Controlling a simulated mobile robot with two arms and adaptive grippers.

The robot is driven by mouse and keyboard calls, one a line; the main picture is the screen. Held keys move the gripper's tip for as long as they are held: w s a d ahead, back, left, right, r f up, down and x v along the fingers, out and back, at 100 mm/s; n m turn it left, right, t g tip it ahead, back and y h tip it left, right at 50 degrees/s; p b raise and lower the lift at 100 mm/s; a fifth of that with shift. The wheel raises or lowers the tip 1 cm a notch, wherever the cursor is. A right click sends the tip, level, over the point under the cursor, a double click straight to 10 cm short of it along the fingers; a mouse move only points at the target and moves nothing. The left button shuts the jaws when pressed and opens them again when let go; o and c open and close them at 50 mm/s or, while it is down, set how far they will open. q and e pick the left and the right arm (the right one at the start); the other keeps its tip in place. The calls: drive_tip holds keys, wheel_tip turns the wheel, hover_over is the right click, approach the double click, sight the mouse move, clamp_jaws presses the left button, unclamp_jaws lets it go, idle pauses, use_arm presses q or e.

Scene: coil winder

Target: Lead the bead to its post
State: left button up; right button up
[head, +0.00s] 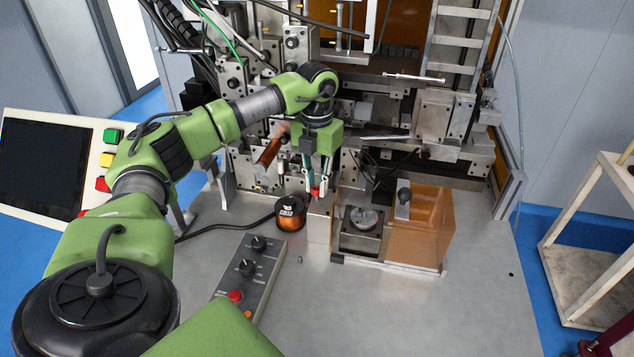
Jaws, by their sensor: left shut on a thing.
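My left gripper (318,188) points down over the machine's table, with its fingertips close together. A small red thing (316,192), which looks like the bead, shows between the fingertips, and the gripper is shut on it. A light grey upright block (319,231) stands just below the fingertips; I cannot tell whether it is the post or whether the bead touches it. My right gripper is not in view.
A copper wire spool (290,213) stands just left of the block. An orange clear box (420,228) stands to the right. A control box (246,272) with knobs lies in front. The coil winder (440,115) fills the back. The table's front right (420,320) is clear.

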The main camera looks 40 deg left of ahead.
use_arm(q)
drive_tip(key=shift+f, duration=0.4)
drive_tip(key=shift+f+b, duration=0.65)
drive_tip(key=shift+f, duration=0.05)
drive_tip(key=o, duration=0.8)
drive_tip(key=shift+c, duration=0.2)
drive_tip(key=shift+r, duration=0.15)
wheel_tip(320, 180, up, 12)
drive_tip(key=shift+f, duration=0.25)
